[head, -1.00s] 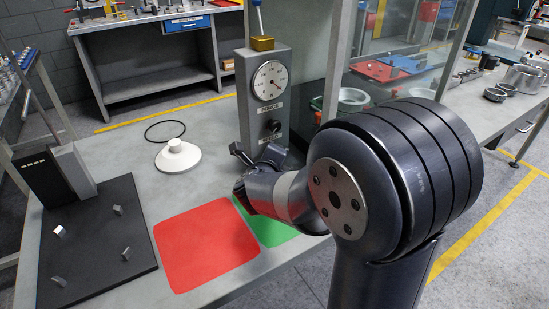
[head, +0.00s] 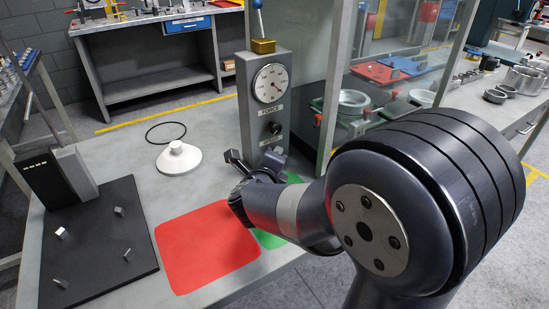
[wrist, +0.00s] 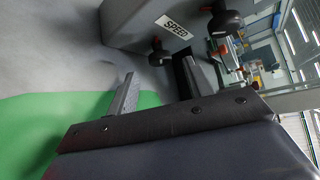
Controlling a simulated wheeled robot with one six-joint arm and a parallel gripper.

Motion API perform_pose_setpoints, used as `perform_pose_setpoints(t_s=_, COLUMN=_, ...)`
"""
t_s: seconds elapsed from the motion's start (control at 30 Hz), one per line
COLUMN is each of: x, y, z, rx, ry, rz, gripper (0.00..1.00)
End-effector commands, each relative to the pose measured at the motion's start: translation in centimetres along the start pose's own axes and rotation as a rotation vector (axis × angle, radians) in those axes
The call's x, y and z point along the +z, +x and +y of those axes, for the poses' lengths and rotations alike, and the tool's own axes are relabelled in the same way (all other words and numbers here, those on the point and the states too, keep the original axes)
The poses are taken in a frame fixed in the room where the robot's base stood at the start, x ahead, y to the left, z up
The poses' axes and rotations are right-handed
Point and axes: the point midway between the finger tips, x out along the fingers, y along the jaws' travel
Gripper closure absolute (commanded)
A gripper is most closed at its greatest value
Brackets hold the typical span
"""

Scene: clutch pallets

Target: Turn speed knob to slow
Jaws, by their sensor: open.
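The speed knob (wrist: 158,52) is a dark round knob beside the white SPEED label (wrist: 173,26) on the grey machine column (head: 245,105). In the head view my gripper hides most of the spot below that label. My gripper (wrist: 158,68) is open and empty, its two fingers apart. It points at the column's foot, with the speed knob appearing between and just beyond the fingertips; I cannot tell whether they touch it. In the head view my gripper (head: 253,163) is in front of the column's base. The knob's setting cannot be read.
Another dark knob (head: 276,128) sits higher on the column, under a dial gauge (head: 270,83). Red (head: 205,245) and green (head: 270,239) mats lie below my gripper. A white cone-shaped piece (head: 179,158) and a black plate (head: 100,250) are left. A glass-sided enclosure (head: 327,90) stands right.

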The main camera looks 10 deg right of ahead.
Motion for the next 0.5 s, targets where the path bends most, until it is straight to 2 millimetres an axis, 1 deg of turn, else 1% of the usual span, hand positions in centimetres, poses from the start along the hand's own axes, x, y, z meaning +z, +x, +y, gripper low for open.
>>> perform_pose_setpoints(t_s=0.03, x=0.2, y=-1.3, z=-0.2, rx=0.0, ry=0.001, rz=-0.006, gripper=0.51)
perform_pose_setpoints(t_s=0.2, x=0.2, y=-4.6, z=-0.2, rx=0.0, ry=0.0, rz=-0.005, gripper=0.51)
perform_pose_setpoints(t_s=0.33, x=0.1, y=-6.2, z=-0.1, rx=0.001, ry=0.0, rz=-0.003, gripper=0.51)
perform_pose_setpoints(t_s=0.5, x=0.0, y=-7.2, z=0.0, rx=0.001, ry=0.0, rz=0.0, gripper=0.51)
